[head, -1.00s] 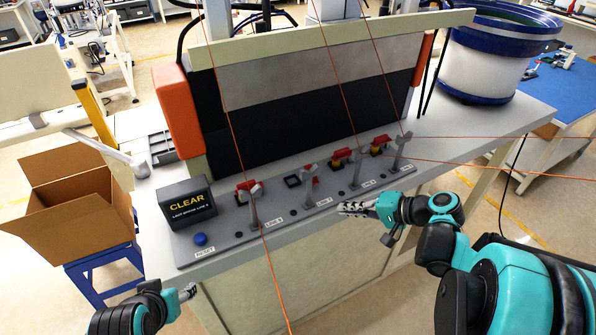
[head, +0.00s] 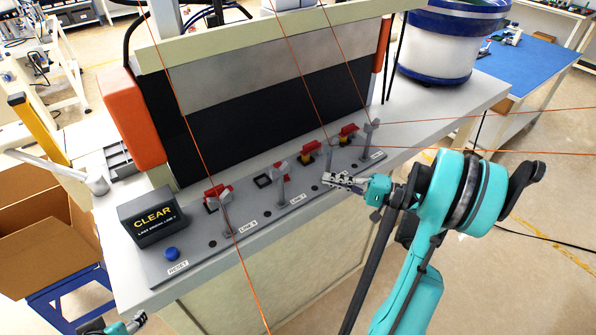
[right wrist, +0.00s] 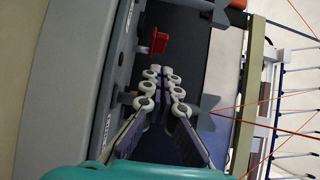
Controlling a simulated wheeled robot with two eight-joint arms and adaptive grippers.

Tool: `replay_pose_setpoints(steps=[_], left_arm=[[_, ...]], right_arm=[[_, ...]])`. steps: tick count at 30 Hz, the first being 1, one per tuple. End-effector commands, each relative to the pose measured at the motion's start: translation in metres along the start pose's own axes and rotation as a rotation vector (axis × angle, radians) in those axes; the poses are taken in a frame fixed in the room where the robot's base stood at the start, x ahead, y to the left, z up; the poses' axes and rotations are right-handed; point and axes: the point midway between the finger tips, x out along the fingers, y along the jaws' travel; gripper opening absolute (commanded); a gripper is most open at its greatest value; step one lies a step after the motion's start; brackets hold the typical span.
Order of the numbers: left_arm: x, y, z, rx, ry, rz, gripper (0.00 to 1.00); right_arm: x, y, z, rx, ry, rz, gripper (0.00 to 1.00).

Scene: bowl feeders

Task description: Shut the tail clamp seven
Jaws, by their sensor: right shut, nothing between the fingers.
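A grey panel (head: 190,262) carries a row of clamps with red parts and upright grey forked pieces. The red parts are at the left end (head: 217,192), the middle (head: 279,168) and the right (head: 312,147), with another at the far right end (head: 348,129). The right two have yellow below. My right gripper (head: 332,180) is shut and empty over the panel's front, near the third forked piece. In the right wrist view its fingertips (right wrist: 162,72) are below a red part (right wrist: 159,43). My left gripper (head: 137,319) is at the bottom left edge, mostly cut off.
A black CLEAR display (head: 152,215) and a blue reset button (head: 171,253) sit at the panel's left end. A black-and-grey wall (head: 250,110) stands behind the panel. A white and blue bowl feeder (head: 437,55) stands at the back right. Thin orange lines cross the view.

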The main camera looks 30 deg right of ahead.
Motion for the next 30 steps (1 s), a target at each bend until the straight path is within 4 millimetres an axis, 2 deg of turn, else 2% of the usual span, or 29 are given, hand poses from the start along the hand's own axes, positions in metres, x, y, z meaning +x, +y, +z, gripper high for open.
replay_pose_setpoints(steps=[5,18,24,30], left_arm=[[0.003,0.000,0.002,0.000,0.000,0.000,0.54],[0.016,0.000,0.011,0.000,0.000,0.000,0.54],[0.017,0.000,0.012,0.000,0.000,0.000,0.54],[0.017,0.000,0.012,0.000,0.000,0.000,0.54]], right_arm=[[0.013,0.001,0.001,0.000,-0.002,0.001,0.00],[0.087,0.002,0.001,0.000,-0.003,0.001,0.00],[0.100,0.000,0.001,0.000,-0.001,0.001,0.00],[0.100,0.000,0.000,0.000,0.000,0.001,0.00]])
